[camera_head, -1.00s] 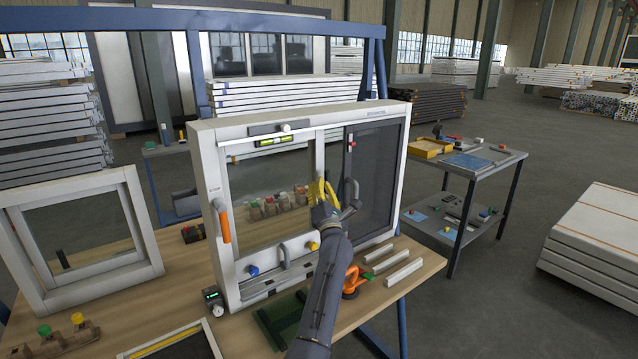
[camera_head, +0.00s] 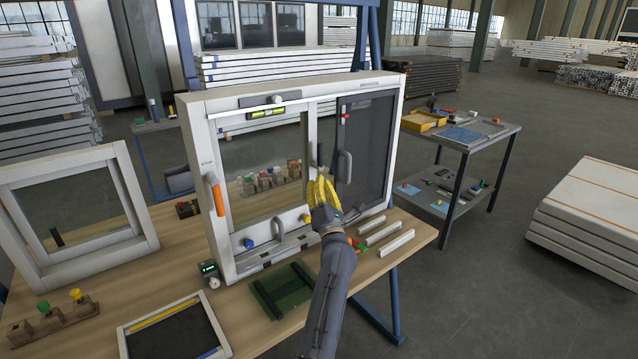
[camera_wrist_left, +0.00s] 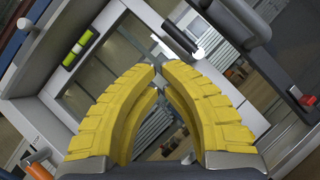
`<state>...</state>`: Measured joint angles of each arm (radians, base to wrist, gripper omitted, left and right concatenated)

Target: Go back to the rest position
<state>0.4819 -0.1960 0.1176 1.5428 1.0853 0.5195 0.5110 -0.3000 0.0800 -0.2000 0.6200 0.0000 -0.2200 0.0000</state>
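My left gripper (camera_head: 319,185) has yellow ribbed fingers and hangs in front of the white window frame (camera_head: 195,170), by its middle post. In the left wrist view its fingertips (camera_wrist_left: 160,69) come together with nothing seen between them. The grey handle (camera_head: 344,166) on the dark right panel (camera_head: 372,150) is just right of the fingers and apart from them, as far as I can tell. My left forearm runs down to the bottom edge of the head view. My right gripper is not in view.
An orange handle (camera_head: 214,194) and a lower grey handle (camera_head: 291,237) stick out from the frame. A green plate (camera_head: 283,290), white bars (camera_head: 390,243) and a dark tray (camera_head: 172,336) lie on the wooden bench. A smaller window frame (camera_head: 130,195) stands at left.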

